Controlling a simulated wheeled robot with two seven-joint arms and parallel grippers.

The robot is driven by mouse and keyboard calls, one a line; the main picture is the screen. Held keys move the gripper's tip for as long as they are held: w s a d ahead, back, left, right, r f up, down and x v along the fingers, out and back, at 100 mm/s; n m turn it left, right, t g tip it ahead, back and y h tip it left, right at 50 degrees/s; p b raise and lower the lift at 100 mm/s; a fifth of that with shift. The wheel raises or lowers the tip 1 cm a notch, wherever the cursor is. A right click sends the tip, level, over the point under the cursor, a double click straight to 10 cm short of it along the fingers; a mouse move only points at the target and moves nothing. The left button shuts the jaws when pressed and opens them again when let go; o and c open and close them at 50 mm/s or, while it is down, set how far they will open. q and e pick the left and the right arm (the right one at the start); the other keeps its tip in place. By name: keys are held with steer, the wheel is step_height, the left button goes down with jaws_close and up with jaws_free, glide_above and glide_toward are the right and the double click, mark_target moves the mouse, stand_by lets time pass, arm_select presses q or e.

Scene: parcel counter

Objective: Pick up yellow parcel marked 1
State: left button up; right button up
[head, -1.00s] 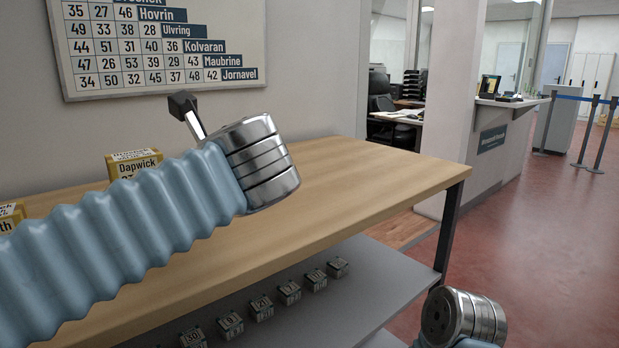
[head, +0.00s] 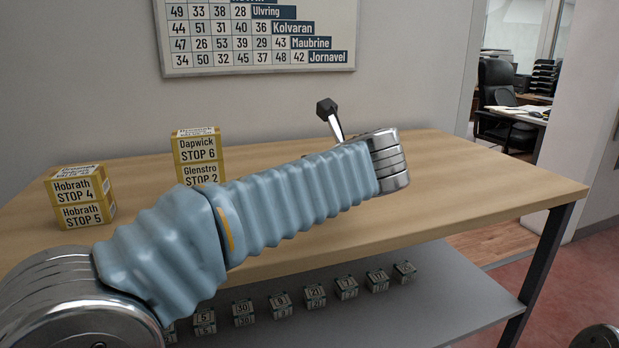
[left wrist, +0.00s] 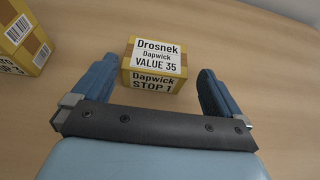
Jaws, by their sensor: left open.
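The yellow parcel marked STOP 1 (left wrist: 155,65) stands on the wooden counter in the left wrist view. Its white labels read Drosnek, Dapwick, VALUE 35 and Dapwick STOP 1. My left gripper (left wrist: 160,72) is open and empty, with one blue finger on each side of the parcel's near part. I cannot tell how far the fingertips are above the counter. In the head view my left arm reaches across the counter and hides this parcel and the left fingers. My right gripper is out of view.
Two parcels, Dapwick STOP 6 (head: 198,147) on Glenstro STOP 2 (head: 202,174), stand at the back. Hobrath STOP 4 (head: 77,187) lies on Hobrath STOP 5 (head: 84,215) at the left. Another parcel (left wrist: 20,38) is left of the left gripper. The counter's right part (head: 490,185) is clear.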

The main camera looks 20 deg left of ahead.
arm_select(q)
steer(key=x, duration=0.5)
steer(key=shift+a, duration=0.35)
steer(key=c, duration=0.9)
